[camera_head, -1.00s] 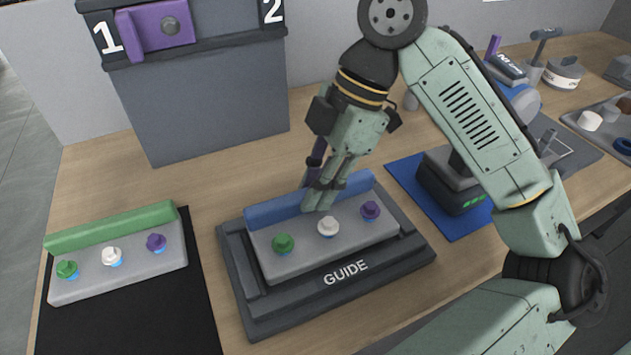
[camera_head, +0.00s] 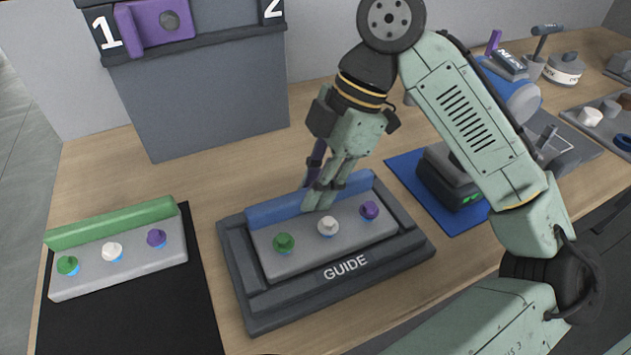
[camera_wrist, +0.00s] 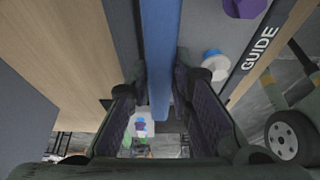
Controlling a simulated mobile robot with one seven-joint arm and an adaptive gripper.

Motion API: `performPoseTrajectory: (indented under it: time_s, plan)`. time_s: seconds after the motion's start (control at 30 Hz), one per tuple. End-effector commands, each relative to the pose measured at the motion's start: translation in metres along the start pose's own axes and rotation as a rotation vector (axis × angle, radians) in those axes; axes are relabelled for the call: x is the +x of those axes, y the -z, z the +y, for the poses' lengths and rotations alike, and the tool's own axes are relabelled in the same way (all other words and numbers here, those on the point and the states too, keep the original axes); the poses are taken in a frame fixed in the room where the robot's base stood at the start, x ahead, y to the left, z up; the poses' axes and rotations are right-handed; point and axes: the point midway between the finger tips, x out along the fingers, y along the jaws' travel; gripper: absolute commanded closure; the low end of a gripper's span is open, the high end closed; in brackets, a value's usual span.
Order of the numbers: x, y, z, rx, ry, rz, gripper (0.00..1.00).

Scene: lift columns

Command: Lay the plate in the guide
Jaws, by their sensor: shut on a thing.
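The grey plate (camera_head: 300,252) with a blue ridge (camera_head: 262,213) along its back edge lies within the dark guide (camera_head: 250,318), marked GUIDE. It carries a green, a white and a purple knob. My gripper (camera_head: 318,203) points down at the back edge and is shut on the blue ridge. In the wrist view the blue ridge (camera_wrist: 160,60) runs between the two fingers (camera_wrist: 157,105). Whether the plate's underside rests fully on the guide floor cannot be told.
A similar plate with a green ridge (camera_head: 110,222) lies on a black mat (camera_head: 130,315) at the left. A grey cabinet (camera_head: 205,105) with a purple part (camera_head: 155,22) stands behind. A dark device (camera_head: 450,180) sits on a blue mat (camera_head: 405,172) at the right.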

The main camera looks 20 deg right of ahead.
Motion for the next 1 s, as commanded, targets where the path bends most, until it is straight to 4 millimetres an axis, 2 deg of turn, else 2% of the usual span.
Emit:
performPoseTrajectory:
  time_s: [0.6, 0.63, 1.0]
  plan:
    - [0.0065, -0.0027, -0.0001, 0.000, -0.001, 0.001, 1.00]
    - [0.0065, -0.0027, -0.0001, 0.000, -0.001, 0.001, 0.80]
    - [0.0068, -0.0028, -0.0001, 0.000, 0.000, 0.000, 0.57]
